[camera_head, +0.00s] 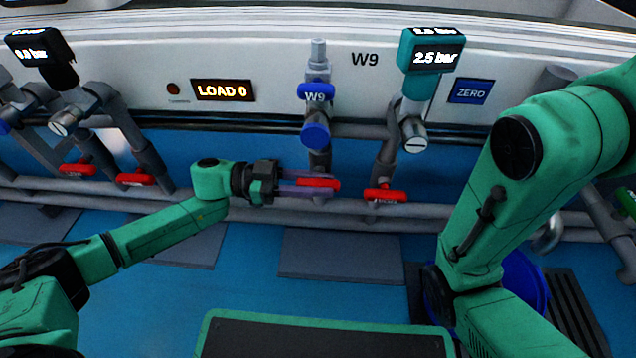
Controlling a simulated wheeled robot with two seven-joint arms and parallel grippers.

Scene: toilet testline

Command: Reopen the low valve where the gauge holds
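A teal gauge (432,52) on the right reads 2.5 bar. Below it on the pipework is a low valve with a red handle (385,195). To its left, under the W9 fitting, another low valve has a red handle (319,183) lying sideways. My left gripper (312,186) reaches in from the left at this handle, its fingers apart above and below it; contact is unclear. A dark gauge (40,50) at far left shows a partly blurred 0.8 or 0.0 bar. My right arm fills the right side; its gripper is outside the picture.
More red handles (135,180) sit at left. A green-rimmed dark tray (330,322) is in front. A blue bucket (525,285) stands behind my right arm.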

